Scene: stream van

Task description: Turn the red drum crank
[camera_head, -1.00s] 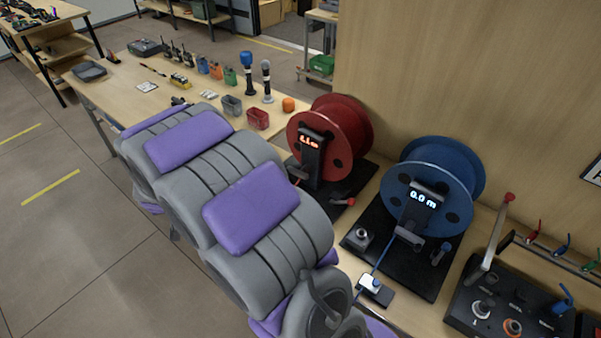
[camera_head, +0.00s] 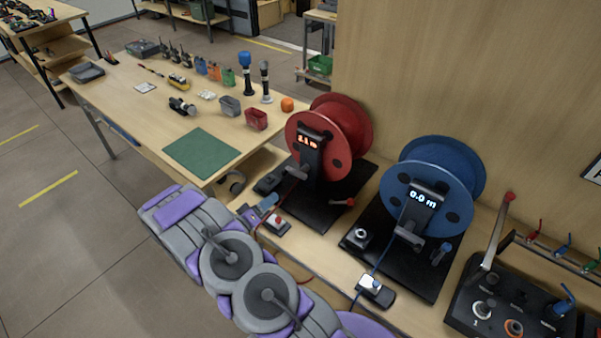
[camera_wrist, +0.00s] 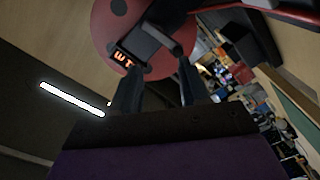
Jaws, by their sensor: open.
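The red drum (camera_head: 352,128) stands on a black base on the bench, with a lit orange readout on its front post. In the wrist view the gripper (camera_wrist: 158,76) shows two dark fingers spread apart with nothing held. The red drum (camera_wrist: 103,38) and its readout appear beyond the fingers.
A switch box with a red button (camera_head: 277,223) lies near my gripper. A control panel (camera_head: 500,310) is at lower right. A green mat (camera_head: 201,153) lies on the left table.

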